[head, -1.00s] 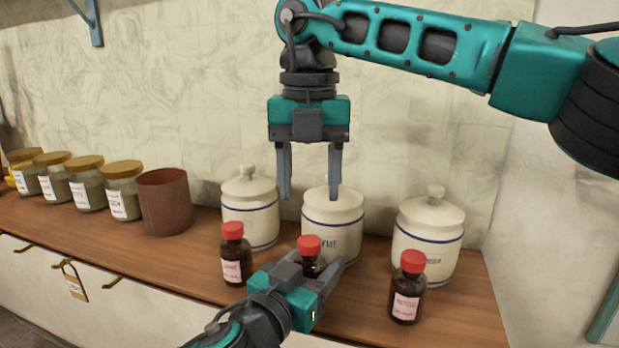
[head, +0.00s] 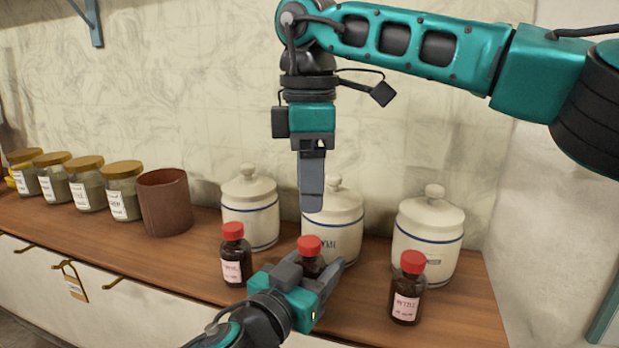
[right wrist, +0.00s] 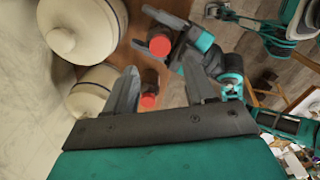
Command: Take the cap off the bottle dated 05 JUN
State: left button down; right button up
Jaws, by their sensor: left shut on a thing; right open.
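Three dark brown bottles with red caps stand in a row on the shelf: a left bottle (head: 236,270), a middle bottle (head: 310,265) and a right bottle (head: 406,300). Their label print is too small to read for a date, and the middle label is hidden. My left gripper (head: 317,264) is shut around the middle bottle's body, below its red cap (head: 309,245). This cap also shows in the right wrist view (right wrist: 160,44). My right gripper (head: 312,209) is open and empty, pointing down above and behind the middle bottle. Another red cap (right wrist: 148,101) shows between its fingers' lines.
Three white lidded canisters (head: 250,212) stand close behind the bottles. A brown cylindrical pot (head: 165,205) and several glass jars (head: 122,192) stand to the left. The wooden shelf (head: 470,312) is clear at the right end. A wall rises behind.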

aim_at(309, 241)
notch_tip(309, 241, down, 8)
jog(key=shift+r, duration=0.1)
dwell(0.4)
